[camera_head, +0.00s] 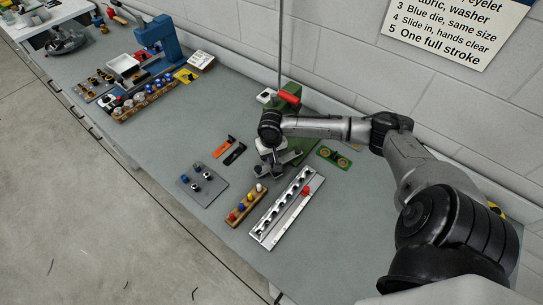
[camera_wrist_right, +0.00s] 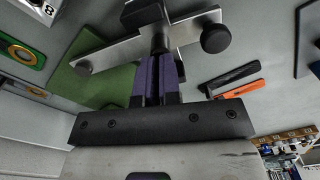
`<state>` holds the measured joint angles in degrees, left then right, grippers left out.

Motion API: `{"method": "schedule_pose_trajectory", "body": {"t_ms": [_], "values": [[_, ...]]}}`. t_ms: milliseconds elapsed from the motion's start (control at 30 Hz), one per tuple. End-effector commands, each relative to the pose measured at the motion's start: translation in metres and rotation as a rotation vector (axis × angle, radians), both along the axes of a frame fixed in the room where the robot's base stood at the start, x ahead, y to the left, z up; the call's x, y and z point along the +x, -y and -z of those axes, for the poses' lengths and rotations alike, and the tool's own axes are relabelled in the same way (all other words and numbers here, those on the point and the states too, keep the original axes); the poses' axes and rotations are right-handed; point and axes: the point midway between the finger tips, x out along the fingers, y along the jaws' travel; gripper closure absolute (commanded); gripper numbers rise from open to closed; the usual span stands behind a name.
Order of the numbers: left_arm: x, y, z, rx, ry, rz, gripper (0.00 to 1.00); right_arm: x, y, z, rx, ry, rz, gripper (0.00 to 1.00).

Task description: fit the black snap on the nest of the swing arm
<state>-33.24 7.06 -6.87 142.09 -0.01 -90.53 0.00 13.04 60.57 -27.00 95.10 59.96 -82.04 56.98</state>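My right gripper (camera_head: 268,168) is over the bench in front of the green press (camera_head: 291,100). In the right wrist view its two purple-padded fingers (camera_wrist_right: 156,62) are close together at a dark upright piece (camera_wrist_right: 159,38). I cannot tell whether they grip it or whether it is the black snap. A silver bar with a round black knob at each end, apparently the swing arm (camera_wrist_right: 118,52), lies just beyond the fingertips; it also shows under the gripper in the head view (camera_head: 267,173). The nest is not distinct. My left gripper is out of view.
A silver rail (camera_head: 273,228) and a wooden block with coloured knobs (camera_head: 246,206) lie in front. A grey plate with small parts (camera_head: 205,195) and black and orange strips (camera_head: 234,154) are left. A green plate with yellow rings (camera_head: 334,157) is right.

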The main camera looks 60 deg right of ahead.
Motion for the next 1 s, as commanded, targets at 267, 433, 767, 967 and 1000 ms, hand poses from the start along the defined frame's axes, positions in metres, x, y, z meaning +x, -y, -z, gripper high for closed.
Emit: {"method": "schedule_pose_trajectory", "body": {"t_ms": [267, 433, 767, 967, 1000], "values": [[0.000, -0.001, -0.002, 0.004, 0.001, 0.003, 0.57, 0.000, 0.000, 0.003, 0.001, -0.001, 0.000, 1.00], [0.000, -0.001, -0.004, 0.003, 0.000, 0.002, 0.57, 0.000, 0.000, 0.006, 0.000, -0.001, 0.001, 1.00], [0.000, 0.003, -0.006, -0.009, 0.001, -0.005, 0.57, 0.000, 0.000, 0.010, 0.000, -0.001, 0.000, 0.80], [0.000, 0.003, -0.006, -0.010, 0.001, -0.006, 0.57, -0.001, 0.000, 0.010, 0.000, -0.001, 0.000, 0.66], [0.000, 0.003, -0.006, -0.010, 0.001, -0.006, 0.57, 0.000, 0.000, 0.010, 0.000, -0.001, 0.000, 0.66]]}}
